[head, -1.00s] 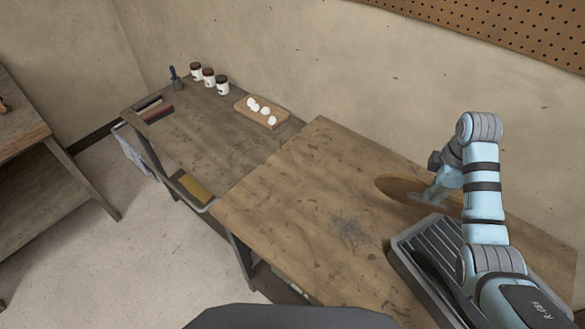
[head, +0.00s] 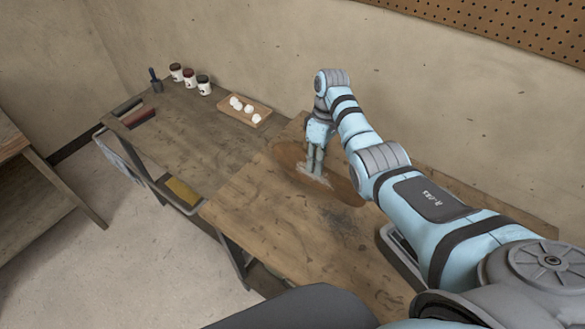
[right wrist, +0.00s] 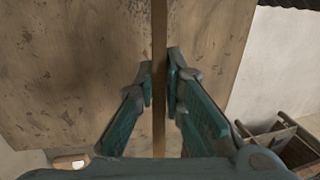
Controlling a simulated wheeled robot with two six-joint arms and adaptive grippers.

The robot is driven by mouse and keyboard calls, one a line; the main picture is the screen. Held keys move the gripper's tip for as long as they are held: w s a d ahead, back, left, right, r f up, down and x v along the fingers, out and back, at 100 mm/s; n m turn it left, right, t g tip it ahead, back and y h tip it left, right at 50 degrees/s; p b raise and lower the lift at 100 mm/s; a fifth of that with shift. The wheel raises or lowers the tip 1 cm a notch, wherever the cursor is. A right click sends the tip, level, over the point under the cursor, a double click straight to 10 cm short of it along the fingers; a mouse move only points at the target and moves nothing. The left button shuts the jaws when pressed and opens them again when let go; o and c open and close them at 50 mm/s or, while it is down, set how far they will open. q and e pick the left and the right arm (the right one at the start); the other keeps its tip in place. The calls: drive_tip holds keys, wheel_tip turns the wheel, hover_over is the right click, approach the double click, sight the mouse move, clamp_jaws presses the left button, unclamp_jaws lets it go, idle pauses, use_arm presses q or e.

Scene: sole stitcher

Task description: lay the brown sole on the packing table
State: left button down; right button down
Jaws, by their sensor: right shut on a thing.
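My right gripper (head: 315,174) is shut on the brown sole (head: 343,187), a flat oval piece, over the back of the lighter wooden table (head: 270,235). In the right wrist view the sole (right wrist: 159,30) shows edge-on as a thin strip between the two fingers (right wrist: 160,90). I cannot tell whether the sole touches the tabletop. A darker wooden table (head: 185,130) adjoins on the left; the frames do not show which of the two is the packing table. My left gripper is not in view.
The darker table carries several jars (head: 190,77), a brush (head: 155,82), a small tray of white balls (head: 246,109) and dark-red blocks (head: 140,117); its middle is clear. A grey ribbed tray (head: 392,245) on the lighter table is mostly behind my arm. A wall stands behind.

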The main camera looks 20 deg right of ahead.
drive_tip(key=a+m+y, duration=0.1)
drive_tip(key=m, duration=0.1)
drive_tip(key=m+y, duration=0.1)
drive_tip(key=m, duration=0.1)
drive_tip(key=a+m+t+y, duration=0.1)
drive_tip(key=m, duration=0.1)
drive_tip(key=shift+w+a+f, duration=0.1)
drive_tip(key=shift+a+f, duration=0.15)
drive_tip(key=shift+a, duration=0.05)
drive_tip(key=a+f+m+t+b, duration=0.1)
drive_tip(key=f+m+t+b, duration=0.1)
drive_tip(key=f+m, duration=0.1)
drive_tip(key=a+f+m+t+y+b, duration=0.1)
drive_tip(key=f+m+t+b, duration=0.1)
drive_tip(key=f+m, duration=0.1)
drive_tip(key=a+f+m+t+y+b, duration=0.1)
drive_tip(key=a+f+m+t+b, duration=0.1)
drive_tip(key=f+m, duration=0.1)
drive_tip(key=shift+s+t, duration=0.25)
drive_tip(key=shift+t, duration=0.05)
drive_tip(key=shift+d+f+b, duration=0.1)
drive_tip(key=shift+f+b, duration=0.3)
drive_tip(key=shift+f, duration=0.1)
drive_tip(key=c, duration=1.6)
unclamp_jaws()
drive_tip(key=shift+o, duration=0.2)
